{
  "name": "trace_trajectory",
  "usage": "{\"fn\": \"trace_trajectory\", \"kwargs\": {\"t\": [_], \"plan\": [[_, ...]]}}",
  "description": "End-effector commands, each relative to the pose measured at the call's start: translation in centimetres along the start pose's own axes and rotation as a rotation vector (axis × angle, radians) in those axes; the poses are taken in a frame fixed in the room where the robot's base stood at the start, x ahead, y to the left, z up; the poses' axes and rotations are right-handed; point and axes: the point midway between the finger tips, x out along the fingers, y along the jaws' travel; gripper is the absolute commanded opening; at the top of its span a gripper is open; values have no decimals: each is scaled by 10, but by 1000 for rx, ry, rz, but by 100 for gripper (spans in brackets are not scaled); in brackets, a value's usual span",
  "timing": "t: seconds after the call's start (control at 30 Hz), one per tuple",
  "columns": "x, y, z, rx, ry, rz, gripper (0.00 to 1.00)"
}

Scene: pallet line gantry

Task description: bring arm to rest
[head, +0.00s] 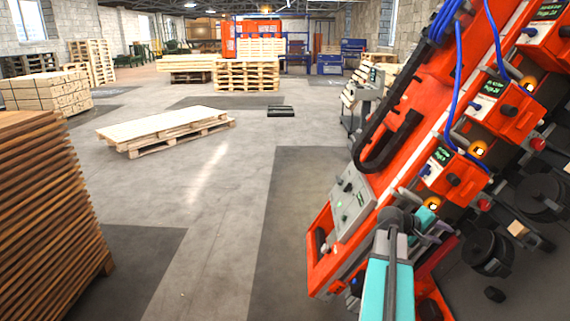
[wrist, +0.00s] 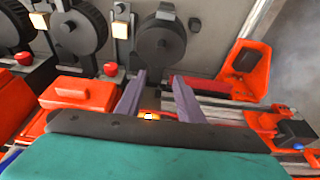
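My gripper (wrist: 159,78) shows in the wrist view as two grey-purple fingers standing apart, with nothing between them. The fingers point toward an orange machine with black round wheels. My arm, with a teal cover, reaches up from the bottom of the head view beside the lower end of the orange gantry (head: 412,115). In the head view I cannot make out the fingertips against the machine parts.
Black wheels (wrist: 160,42) and an orange bracket (wrist: 246,66) are close ahead of the fingers. A stack of brown boards (head: 45,215) stands at left. A low pallet (head: 165,130) lies mid-floor. The floor between stack and gantry is clear.

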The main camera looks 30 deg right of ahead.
Motion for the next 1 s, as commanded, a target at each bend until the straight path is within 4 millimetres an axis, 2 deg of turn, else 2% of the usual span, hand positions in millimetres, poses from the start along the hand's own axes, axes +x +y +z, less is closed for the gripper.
{"fn": "trace_trajectory", "kwargs": {"t": [0.17, 0.27, 0.4, 0.63, 0.83, 1.0], "plan": [[-16, -15, -20, -24, 32, -10, 34], [-29, -41, -35, -60, 56, -27, 34], [-51, -92, -57, -130, 94, -59, 34], [-92, -190, -75, -250, 151, -131, 34], [-129, -278, -70, -342, 185, -217, 34], [-160, -348, -54, -414, 199, -296, 34]]}}
